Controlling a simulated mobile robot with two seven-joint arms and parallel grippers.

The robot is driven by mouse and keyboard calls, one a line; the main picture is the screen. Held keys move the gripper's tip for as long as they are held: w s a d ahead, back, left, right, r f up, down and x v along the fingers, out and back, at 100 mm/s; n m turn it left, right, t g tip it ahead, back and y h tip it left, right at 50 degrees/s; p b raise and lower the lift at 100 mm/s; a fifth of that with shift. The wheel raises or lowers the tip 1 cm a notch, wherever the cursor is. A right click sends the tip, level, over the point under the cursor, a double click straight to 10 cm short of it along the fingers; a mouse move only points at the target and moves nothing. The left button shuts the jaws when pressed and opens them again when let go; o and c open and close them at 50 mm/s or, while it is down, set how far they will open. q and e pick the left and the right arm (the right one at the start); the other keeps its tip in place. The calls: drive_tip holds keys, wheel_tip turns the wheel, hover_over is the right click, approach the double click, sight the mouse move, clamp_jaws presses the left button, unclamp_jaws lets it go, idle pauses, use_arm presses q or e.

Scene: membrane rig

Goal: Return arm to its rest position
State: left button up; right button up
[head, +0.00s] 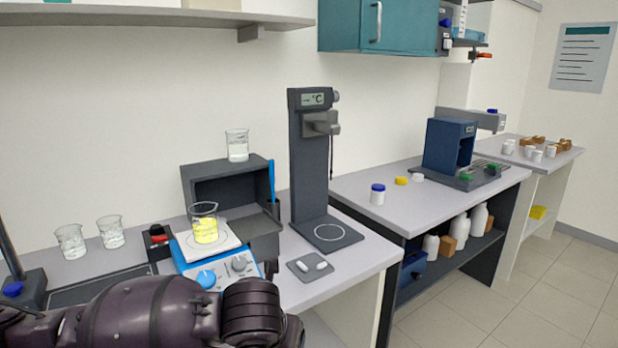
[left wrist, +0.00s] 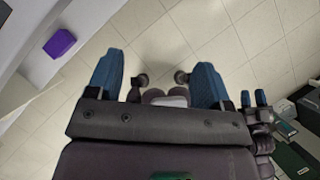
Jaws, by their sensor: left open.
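My left arm (head: 165,318) reaches in from the left across the bottom of the head view, in front of the near bench. Its gripper cannot be made out there. In the left wrist view my left gripper (left wrist: 158,80) has its two blue fingers wide apart, with nothing held between them. The tiled floor shows beyond the fingers, along with dark rounded parts that look like my own base. Two small blue pads on dark links at the right of that view look like my right gripper, too small to judge.
The near bench holds a blue stirrer hotplate (head: 207,277) with a beaker of yellow liquid (head: 205,230), two beakers at left, a tall dark instrument (head: 311,160) and a small grey pad (head: 300,267). A purple block (left wrist: 60,43) lies on a surface. Floor at right is clear.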

use_arm(q)
drive_tip(key=s+d+r+m+g+h, duration=0.4)
drive_tip(key=s+d+r+g+h, duration=0.25)
drive_tip(key=d+h, duration=0.45)
wheel_tip(320, 180, up, 6)
drive_tip(key=d+r+n+g+h, duration=0.1)
drive_tip(key=d+h, duration=0.1)
drive_tip(key=h, duration=0.3)
drive_tip(key=w+a+r+n+t+h, duration=0.2)
drive_tip(key=w+a+n+t+h, duration=0.35)
drive_tip(key=n+t, duration=0.7)
drive_tip(key=w+a+f+n+t+y, duration=0.3)
drive_tip(key=a+f+n+t+y, duration=0.1)
drive_tip(key=a+f+n+y, duration=0.45)
drive_tip(key=w+a+f+n+t+y, duration=0.2)
drive_tip(key=a+f+n+t+y, duration=0.1)
drive_tip(key=a+f+n+y, duration=0.6)
drive_tip(key=s+a+f+n+g+y, duration=0.2)
drive_tip(key=s+a+f+n, duration=0.3)
drive_tip(key=s+f, duration=0.6)
drive_tip(key=s+a+f+n+g+y, duration=0.3)
drive_tip(key=s+a+f, duration=0.4)
drive_tip(key=s+f, duration=0.5)
drive_tip(key=n+g, duration=0.1)
drive_tip(key=n, duration=0.1)
drive_tip(key=shift+f+n, duration=0.3)
drive_tip(key=shift+f, duration=0.05)
use_arm(e)
drive_tip(key=shift+s+d, duration=0.15)
drive_tip(key=shift+d, duration=0.05)
